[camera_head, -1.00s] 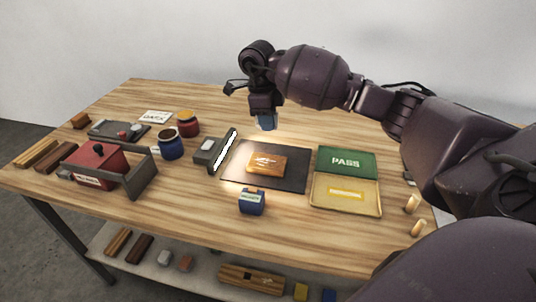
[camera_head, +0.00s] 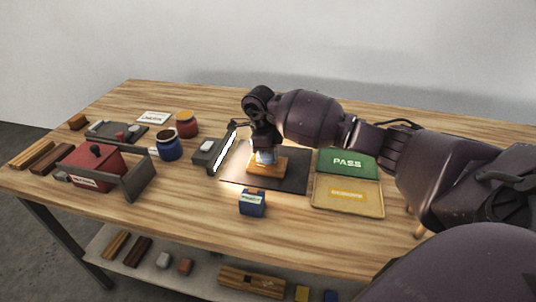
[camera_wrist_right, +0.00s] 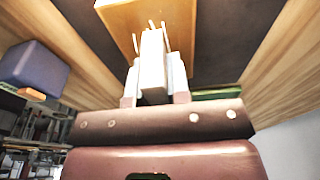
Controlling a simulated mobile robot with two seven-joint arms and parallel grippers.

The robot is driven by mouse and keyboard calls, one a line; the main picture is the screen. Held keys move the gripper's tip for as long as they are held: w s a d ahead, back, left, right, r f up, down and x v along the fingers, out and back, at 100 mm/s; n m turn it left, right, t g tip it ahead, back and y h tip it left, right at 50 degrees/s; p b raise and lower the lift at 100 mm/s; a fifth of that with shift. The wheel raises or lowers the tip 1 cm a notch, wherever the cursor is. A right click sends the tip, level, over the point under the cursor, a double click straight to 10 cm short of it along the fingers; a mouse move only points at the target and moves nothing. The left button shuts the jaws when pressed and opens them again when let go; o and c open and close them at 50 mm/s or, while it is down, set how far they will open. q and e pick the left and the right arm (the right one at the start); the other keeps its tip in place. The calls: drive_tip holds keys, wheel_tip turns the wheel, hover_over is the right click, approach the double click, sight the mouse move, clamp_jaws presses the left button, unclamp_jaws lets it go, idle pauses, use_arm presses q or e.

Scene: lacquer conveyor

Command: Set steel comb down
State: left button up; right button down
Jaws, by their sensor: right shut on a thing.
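My right gripper (camera_head: 265,153) is low over the orange-brown lacquer block (camera_head: 265,170) on the dark mat (camera_head: 294,179). In the right wrist view the gripper (camera_wrist_right: 155,85) is shut on a pale grey, narrow piece, the steel comb (camera_wrist_right: 152,62). Thin pale prongs show at its far end, against the face of the block (camera_wrist_right: 150,22). I cannot tell whether they touch it. In the head view the gripper hides most of the comb. My left gripper is not in view.
A lit lamp bar (camera_head: 227,149) stands left of the mat and a blue box (camera_head: 252,204) in front. A green PASS panel (camera_head: 346,162) and a yellow tray (camera_head: 347,211) are at right. Jars, including a dark blue one (camera_head: 169,149), and a red box (camera_head: 92,168) are left.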

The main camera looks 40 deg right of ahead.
drive_tip(key=c, duration=1.5)
unclamp_jaws()
drive_tip(key=shift+f, duration=0.1)
drive_tip(key=o, duration=0.4)
drive_tip(key=shift+w+a+r+p, duration=0.15)
drive_tip(key=shift+w+a+r, duration=0.05)
drive_tip(key=shift+r, duration=1.85)
drive_tip(key=shift+w+a+r+p, duration=0.15)
drive_tip(key=shift+w+r, duration=0.1)
drive_tip(key=shift+r, duration=1.8)
drive_tip(key=shift+w+a+r+p, duration=0.1)
drive_tip(key=shift+w+a+r, duration=0.1)
drive_tip(key=shift+r, duration=1.85)
